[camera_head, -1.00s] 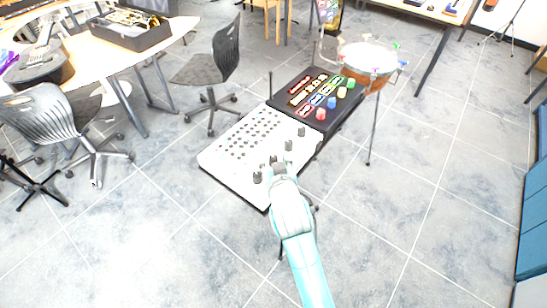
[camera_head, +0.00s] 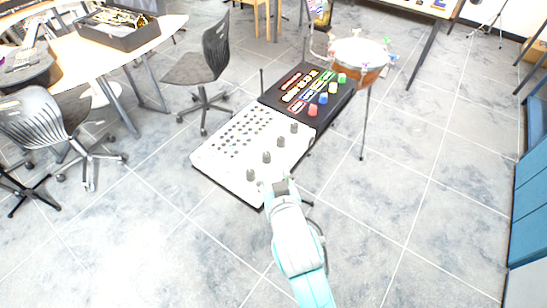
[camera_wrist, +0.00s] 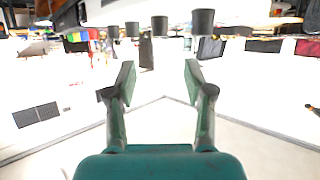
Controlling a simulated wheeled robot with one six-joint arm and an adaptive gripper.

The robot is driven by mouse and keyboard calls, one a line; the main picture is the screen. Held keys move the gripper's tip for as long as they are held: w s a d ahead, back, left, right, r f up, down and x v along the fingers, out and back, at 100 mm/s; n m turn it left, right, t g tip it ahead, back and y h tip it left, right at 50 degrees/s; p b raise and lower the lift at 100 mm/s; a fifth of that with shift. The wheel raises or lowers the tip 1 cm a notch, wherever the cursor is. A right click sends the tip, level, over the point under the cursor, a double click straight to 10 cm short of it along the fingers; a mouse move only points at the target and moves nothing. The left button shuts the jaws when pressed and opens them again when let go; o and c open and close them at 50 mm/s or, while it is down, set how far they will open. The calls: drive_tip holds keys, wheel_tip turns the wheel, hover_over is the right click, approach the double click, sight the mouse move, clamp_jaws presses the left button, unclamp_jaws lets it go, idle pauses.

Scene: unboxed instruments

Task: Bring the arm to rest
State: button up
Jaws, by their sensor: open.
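My gripper (camera_wrist: 160,82) is open and empty in the wrist view, with its two fingers apart. In the head view my gripper (camera_head: 277,184) is at the end of my teal and white arm, by the near edge of a white board (camera_head: 218,163) with rows of holes and several dark knobs. Several dark cylindrical knobs (camera_wrist: 203,21) show beyond the fingertips in the wrist view. I see nothing between the fingers. Whether the gripper touches the board cannot be told.
A black panel (camera_head: 327,112) with coloured blocks adjoins the board. A drum (camera_head: 358,62) on a stand is behind it. Office chairs (camera_head: 203,68) and a desk (camera_head: 150,45) are at left, blue cabinets (camera_head: 530,215) at right. The floor at front left and right is clear.

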drive_tip(key=s+d+f, duration=0.5)
drive_tip(key=s+d, duration=0.1)
drive_tip(key=s, duration=0.2)
drive_tip(key=s+d+f, duration=0.6)
drive_tip(key=s, duration=0.3)
drive_tip(key=s+d+r+m+h, duration=0.1)
drive_tip(key=s+d+r, duration=0.1)
drive_tip(key=s, duration=0.8)
drive_tip(key=s+d+r+m+t+h, duration=0.1)
drive_tip(key=s+d+r, duration=0.2)
drive_tip(key=s, duration=0.7)
drive_tip(key=shift+s+d+t+h, duration=0.3)
drive_tip(key=shift+s+d, duration=0.05)
drive_tip(key=shift+d, duration=0.25)
